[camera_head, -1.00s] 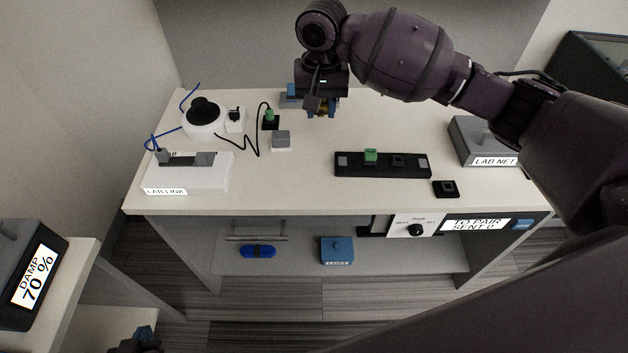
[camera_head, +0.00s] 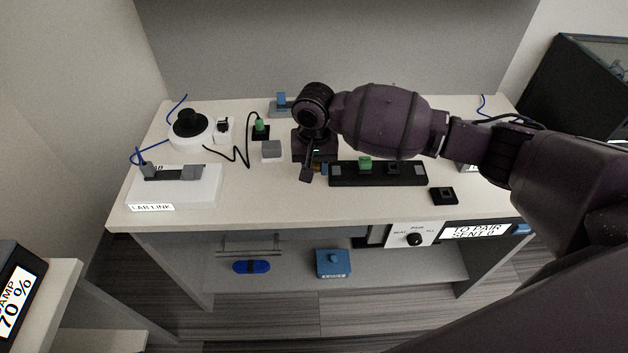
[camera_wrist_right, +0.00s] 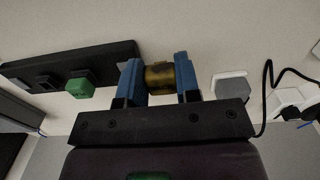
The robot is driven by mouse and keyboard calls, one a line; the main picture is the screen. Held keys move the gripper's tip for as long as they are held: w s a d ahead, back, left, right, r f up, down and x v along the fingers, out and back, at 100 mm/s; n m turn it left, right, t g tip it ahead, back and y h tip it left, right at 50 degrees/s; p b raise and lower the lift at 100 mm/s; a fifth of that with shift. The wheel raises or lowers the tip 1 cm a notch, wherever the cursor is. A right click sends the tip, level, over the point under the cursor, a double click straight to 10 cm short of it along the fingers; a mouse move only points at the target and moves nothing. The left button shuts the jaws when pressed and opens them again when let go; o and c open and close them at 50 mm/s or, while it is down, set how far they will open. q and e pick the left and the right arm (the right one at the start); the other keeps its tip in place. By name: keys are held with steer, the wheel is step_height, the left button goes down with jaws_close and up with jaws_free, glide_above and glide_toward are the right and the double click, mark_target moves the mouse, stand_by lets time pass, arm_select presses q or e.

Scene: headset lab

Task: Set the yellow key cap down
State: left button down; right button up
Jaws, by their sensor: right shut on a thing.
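My right gripper (camera_wrist_right: 160,80) is shut on the yellow key cap (camera_wrist_right: 160,76), which sits between its blue fingers in the right wrist view. In the head view the right gripper (camera_head: 319,169) is over the table, just left of the black key strip (camera_head: 345,180). The cap is mostly hidden there by my wrist. I cannot tell whether the cap touches the table. The strip carries a green cap (camera_head: 365,163) and also shows in the wrist view (camera_wrist_right: 115,55). My left gripper is not in view.
A grey block (camera_head: 271,151) stands left of my right gripper. A small black socket (camera_head: 443,196) lies right of the strip. The white LAB LINK box (camera_head: 190,187) is at the left. The table top (camera_head: 265,195) is clear in front of the gripper.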

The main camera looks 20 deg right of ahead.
mark_target(314, 189)
step_height(314, 189, down, 6)
steer(key=shift+r+b, duration=0.25)
steer(key=shift+b, duration=0.35)
steer(key=shift+r, duration=0.1)
steer(key=o, duration=0.5)
steer(key=shift+o, duration=0.5)
